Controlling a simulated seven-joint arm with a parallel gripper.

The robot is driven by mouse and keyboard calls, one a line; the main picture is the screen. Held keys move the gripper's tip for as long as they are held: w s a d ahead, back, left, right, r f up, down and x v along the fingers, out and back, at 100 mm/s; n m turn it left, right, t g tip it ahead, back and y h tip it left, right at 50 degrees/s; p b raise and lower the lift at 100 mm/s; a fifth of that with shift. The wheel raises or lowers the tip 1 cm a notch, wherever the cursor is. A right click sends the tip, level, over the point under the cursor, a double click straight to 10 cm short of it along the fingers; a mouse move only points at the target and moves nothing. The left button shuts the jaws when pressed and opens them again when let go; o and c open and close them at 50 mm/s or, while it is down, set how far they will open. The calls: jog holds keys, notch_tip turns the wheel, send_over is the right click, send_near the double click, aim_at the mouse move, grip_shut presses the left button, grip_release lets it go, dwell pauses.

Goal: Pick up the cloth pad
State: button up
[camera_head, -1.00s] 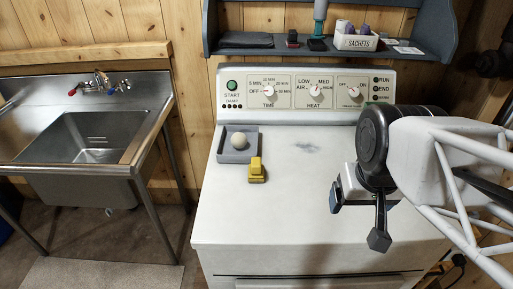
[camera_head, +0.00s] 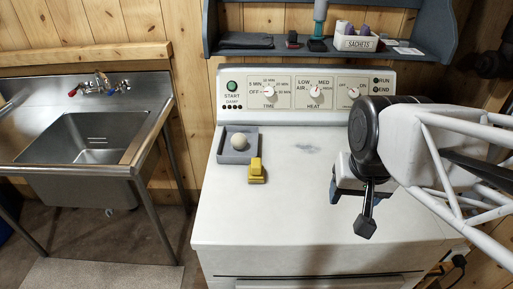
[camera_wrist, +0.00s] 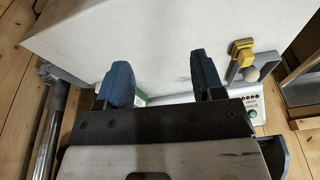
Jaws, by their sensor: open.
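My gripper (camera_head: 350,210) is open and empty above the right part of the white appliance top (camera_head: 280,205). In the wrist view its two blue-padded fingers (camera_wrist: 164,75) stand wide apart over the white surface. I cannot surely pick out the cloth pad. A small green and white thing (camera_wrist: 138,99) shows partly between the fingers in the wrist view, beside the left finger; the gripper hides the rest of it, and I cannot tell what it is. A dark, flat, folded-looking piece (camera_head: 246,40) lies on the left of the shelf, far from my gripper.
A yellow block (camera_head: 256,172) and a grey tray (camera_head: 226,156) with a pale ball (camera_head: 239,141) are on the appliance's left. The control panel (camera_head: 290,90) rises behind, below a shelf (camera_head: 225,50) with a sachet box (camera_head: 357,42). A sink (camera_head: 85,140) stands left. The appliance's middle is clear.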

jog(key=w+a+m+g, duration=0.1)
jog(key=w+a+m, duration=0.7)
jog(key=w, duration=0.5)
jog(key=m+g, duration=0.1)
jog(key=m, duration=0.7)
send_over(256, 162)
jog(key=f, duration=0.5)
jog(key=shift+s+d+f, duration=0.1)
jog(key=shift+d+f, duration=0.1)
jog(key=shift+f, duration=0.05)
jog(key=shift+w+a+f+m, duration=0.2)
jog(key=shift+a+m, duration=0.1)
jog(key=shift+f, duration=1.3)
jog(key=shift+d+f, duration=0.15)
jog(key=shift+f, duration=2.45)
